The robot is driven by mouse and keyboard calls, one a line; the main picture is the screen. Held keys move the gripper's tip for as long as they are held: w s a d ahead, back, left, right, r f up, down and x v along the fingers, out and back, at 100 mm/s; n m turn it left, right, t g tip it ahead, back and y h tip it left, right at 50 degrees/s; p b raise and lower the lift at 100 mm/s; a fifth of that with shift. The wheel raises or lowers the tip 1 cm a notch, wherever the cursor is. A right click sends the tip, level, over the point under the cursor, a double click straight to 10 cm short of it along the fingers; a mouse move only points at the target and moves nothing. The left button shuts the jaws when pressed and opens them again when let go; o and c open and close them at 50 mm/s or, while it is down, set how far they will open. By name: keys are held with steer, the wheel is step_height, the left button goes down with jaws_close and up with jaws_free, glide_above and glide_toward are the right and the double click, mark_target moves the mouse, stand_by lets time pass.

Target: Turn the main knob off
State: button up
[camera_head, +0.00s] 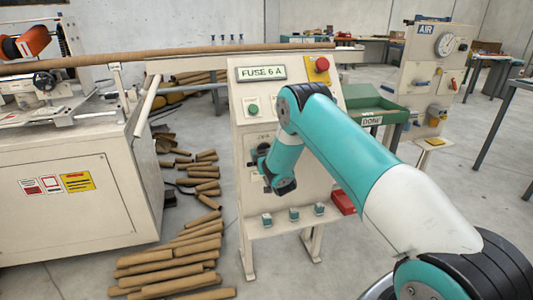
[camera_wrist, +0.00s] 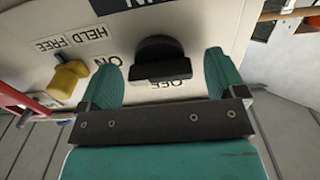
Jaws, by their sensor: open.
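The main knob (camera_wrist: 160,55) is black, on a cream panel face in the wrist view. An upside-down ON label (camera_wrist: 107,62) is to its left and an OFF label (camera_wrist: 168,85) is just below it. I cannot tell which label it points to. My gripper (camera_wrist: 162,62) is open, with one teal finger on each side of the knob. I see no clear contact. In the head view my arm reaches to the control panel (camera_head: 242,105) marked FUSE 6 A.
A yellow knob (camera_wrist: 68,78) with HELD and FREE labels is left of the main knob in the wrist view. The panel bears a red button (camera_head: 321,64) and a green button (camera_head: 253,109). Cardboard tubes (camera_head: 170,265) lie on the floor.

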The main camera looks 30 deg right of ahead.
steer(key=c, duration=0.9)
steer(key=shift+n, duration=0.4)
steer(key=n+p, duration=0.2)
steer(key=n, duration=1.5)
steer(key=shift+r, duration=0.1)
